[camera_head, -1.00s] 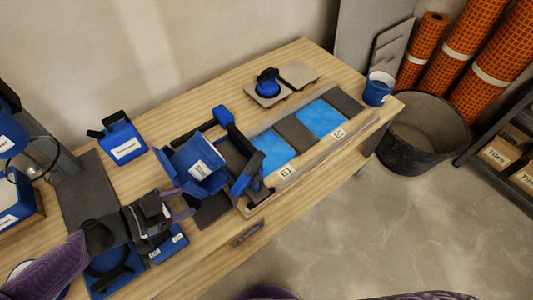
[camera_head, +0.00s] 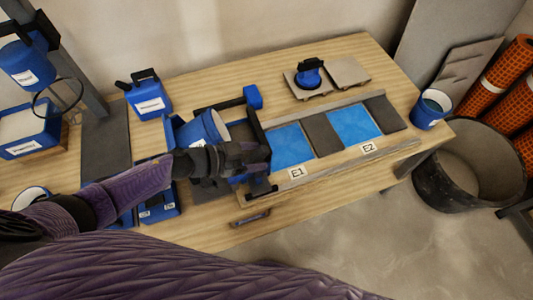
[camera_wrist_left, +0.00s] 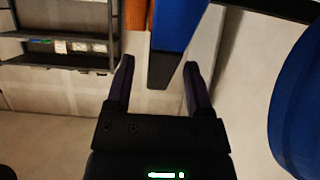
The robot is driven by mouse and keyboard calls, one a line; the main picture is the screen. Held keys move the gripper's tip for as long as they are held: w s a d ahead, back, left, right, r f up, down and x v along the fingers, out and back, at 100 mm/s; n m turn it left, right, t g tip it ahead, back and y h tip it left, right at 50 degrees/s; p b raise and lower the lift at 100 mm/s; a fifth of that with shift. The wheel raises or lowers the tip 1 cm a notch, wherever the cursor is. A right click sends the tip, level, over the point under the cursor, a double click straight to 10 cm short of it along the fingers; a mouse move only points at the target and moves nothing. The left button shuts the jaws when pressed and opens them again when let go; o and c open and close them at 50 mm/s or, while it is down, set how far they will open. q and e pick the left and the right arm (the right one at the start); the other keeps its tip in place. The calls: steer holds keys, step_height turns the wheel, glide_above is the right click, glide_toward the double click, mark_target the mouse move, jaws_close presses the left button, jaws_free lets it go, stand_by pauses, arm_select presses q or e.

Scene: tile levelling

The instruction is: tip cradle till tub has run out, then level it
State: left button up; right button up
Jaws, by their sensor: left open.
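The blue tub (camera_head: 203,128) with a white label sits in the cradle (camera_head: 254,128), a dark frame with blue parts. Its mouth leans towards the right in the head view; its contents cannot be made out. My left gripper (camera_head: 262,158) is in front of the tub at the cradle's near side, and my forearm hides the tub's lower part. In the left wrist view the gripper (camera_wrist_left: 158,75) is open and empty. A blue and dark bar (camera_wrist_left: 180,35) shows beyond the fingertips, and a blue rounded body (camera_wrist_left: 300,105) is at the right. My right gripper is out of view.
Right of the cradle lies a tile tray with blue beds marked E1 (camera_head: 292,147) and E2 (camera_head: 353,124). A black bin (camera_head: 465,170) is at the right.

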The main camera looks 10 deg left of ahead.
arm_select(q)
steer(key=shift+x, duration=1.3)
jaws_close()
stand_by(0.4)
